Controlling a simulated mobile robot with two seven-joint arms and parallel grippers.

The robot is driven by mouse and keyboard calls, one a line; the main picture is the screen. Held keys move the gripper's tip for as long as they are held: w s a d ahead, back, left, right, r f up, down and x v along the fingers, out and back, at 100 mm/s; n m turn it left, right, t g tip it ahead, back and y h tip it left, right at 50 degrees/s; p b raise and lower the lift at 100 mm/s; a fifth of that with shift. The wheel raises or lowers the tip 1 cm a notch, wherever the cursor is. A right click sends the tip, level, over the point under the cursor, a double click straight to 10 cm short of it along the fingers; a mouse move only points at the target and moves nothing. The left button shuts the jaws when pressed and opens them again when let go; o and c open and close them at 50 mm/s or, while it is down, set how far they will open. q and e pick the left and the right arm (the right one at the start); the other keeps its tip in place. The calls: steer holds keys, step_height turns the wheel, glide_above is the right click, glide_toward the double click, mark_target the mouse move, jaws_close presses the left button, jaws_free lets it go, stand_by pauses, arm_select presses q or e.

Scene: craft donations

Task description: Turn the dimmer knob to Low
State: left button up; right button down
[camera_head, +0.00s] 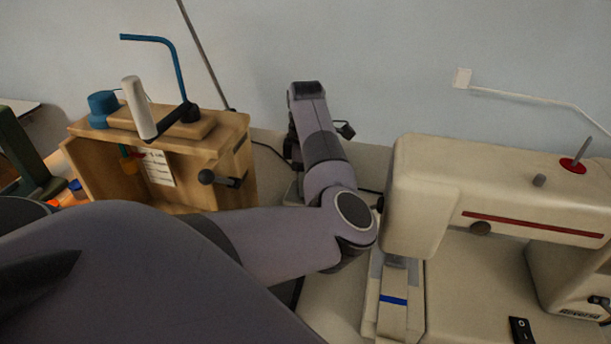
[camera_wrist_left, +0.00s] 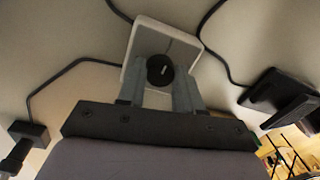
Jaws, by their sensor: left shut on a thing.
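The dimmer knob (camera_wrist_left: 160,68) is a small round black knob with a short pale mark, seen in the left wrist view. It sits on a white square plate (camera_wrist_left: 188,47). My left gripper (camera_wrist_left: 158,82) has one finger on each side of the knob and is shut on it. The knob's pale mark is tilted, and I can read no labels on the plate. In the head view, my left arm crosses the front of the scene, and the knob and fingertips are hidden. My right gripper is not in view.
A wooden box (camera_head: 95,175) with a crank stands left of my arm. A cream sewing machine (camera_head: 430,180) stands close on the right. Black cords (camera_wrist_left: 75,66) run near the plate. A black object (camera_wrist_left: 277,92) lies right of it in the wrist view.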

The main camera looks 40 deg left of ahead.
arm_select(q)
steer(key=o, duration=1)
steer(key=shift+o, duration=0.2)
step_height(320, 180, up, 7)
steer(key=shift+w+a+r, duration=0.1)
steer(key=shift+w, duration=0.05)
